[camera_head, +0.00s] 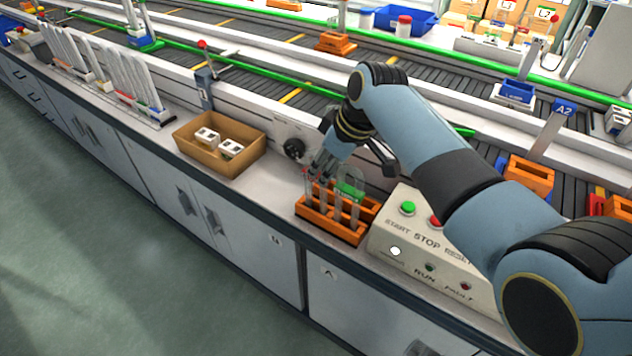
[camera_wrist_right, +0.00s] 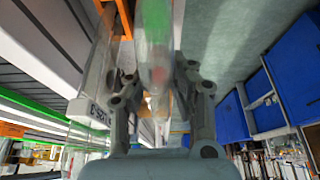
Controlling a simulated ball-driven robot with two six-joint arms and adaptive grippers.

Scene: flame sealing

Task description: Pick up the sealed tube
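An orange rack (camera_head: 322,232) stands on the counter and holds several clear glass tubes (camera_head: 338,208) upright. My right gripper (camera_head: 318,168) is just above the tubes at the rack's left back part, its fingers pointing down. In the right wrist view a clear tube with a green part (camera_wrist_right: 156,45) lies between the two fingers of my right gripper (camera_wrist_right: 157,85). Whether the pads press on it I cannot tell. I cannot tell from these views which tube is sealed. My left gripper is not in view.
A START/STOP control box (camera_head: 392,252) stands close right of the rack. A brown tray (camera_head: 196,160) with white blocks is to the left. A black knob (camera_head: 293,149) is on the panel behind. The conveyor (camera_head: 270,75) runs behind the counter.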

